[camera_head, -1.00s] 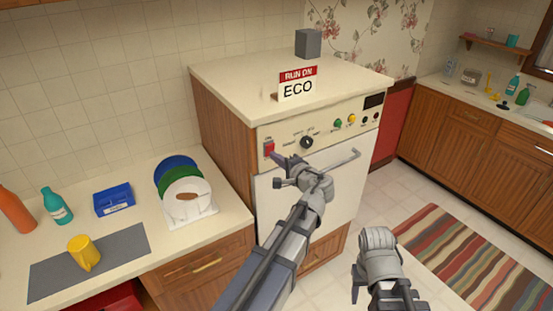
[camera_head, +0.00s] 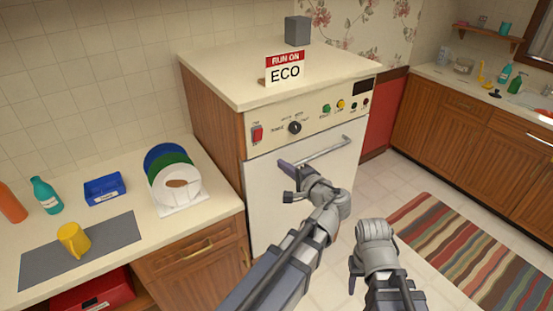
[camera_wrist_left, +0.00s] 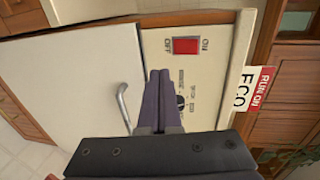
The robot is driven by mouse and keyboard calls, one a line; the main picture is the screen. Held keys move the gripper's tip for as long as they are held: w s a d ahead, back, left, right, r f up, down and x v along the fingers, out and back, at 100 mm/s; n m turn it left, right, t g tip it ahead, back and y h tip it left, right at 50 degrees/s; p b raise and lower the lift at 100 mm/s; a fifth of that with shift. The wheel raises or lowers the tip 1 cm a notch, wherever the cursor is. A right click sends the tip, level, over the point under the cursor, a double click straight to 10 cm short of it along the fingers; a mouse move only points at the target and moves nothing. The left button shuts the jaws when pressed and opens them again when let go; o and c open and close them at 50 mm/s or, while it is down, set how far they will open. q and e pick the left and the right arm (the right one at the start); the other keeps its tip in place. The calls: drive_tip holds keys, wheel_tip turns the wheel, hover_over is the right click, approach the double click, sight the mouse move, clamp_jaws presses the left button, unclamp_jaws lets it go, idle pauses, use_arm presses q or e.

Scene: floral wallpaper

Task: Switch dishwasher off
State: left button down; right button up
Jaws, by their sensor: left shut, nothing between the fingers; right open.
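The white dishwasher (camera_head: 300,190) stands under a cream counter. Its red rocker switch (camera_head: 257,133) is at the left end of the control panel. In the left wrist view the switch (camera_wrist_left: 186,45) lies between the labels OFF and ON; which side is pressed I cannot tell. My left gripper (camera_head: 283,165) is shut and empty, in front of the door, below and right of the switch. In the left wrist view its fingertips (camera_wrist_left: 158,72) appear apart from the switch. My right gripper (camera_head: 354,266) is open and empty, low at the right.
A black dial (camera_head: 295,128), several small buttons and a dark display (camera_head: 362,87) are on the panel. The door handle (camera_head: 328,147) juts out below. A "RUN ON ECO" sign (camera_head: 285,70) stands on top. The left counter (camera_head: 130,270) holds dishes.

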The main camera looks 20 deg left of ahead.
use_arm(q)
drive_tip(key=shift+s+d+f, duration=0.25)
drive_tip(key=shift+s+d, duration=0.6)
drive_tip(key=shift+d, duration=0.2)
drive_tip(key=s+a+f+n+g+h, duration=0.1)
drive_tip(key=s+f+n+g+h, duration=0.25)
drive_tip(key=f, duration=0.45)
drive_tip(key=s+f+n+g+h, duration=0.2)
drive_tip(key=s+f+g+h, duration=0.25)
drive_tip(key=f, duration=0.35)
drive_tip(key=s+d+f+m+h, duration=0.1)
drive_tip(key=s+d+h, duration=0.1)
drive_tip(key=s+d, duration=0.2)
drive_tip(key=s+d+f+m+g+h, duration=0.1)
drive_tip(key=s+d, duration=0.4)
drive_tip(key=d, duration=0.6)
drive_tip(key=shift+d+g+h, duration=0.2)
drive_tip(key=shift+g+h, duration=0.1)
drive_tip(key=shift+h, duration=0.1)
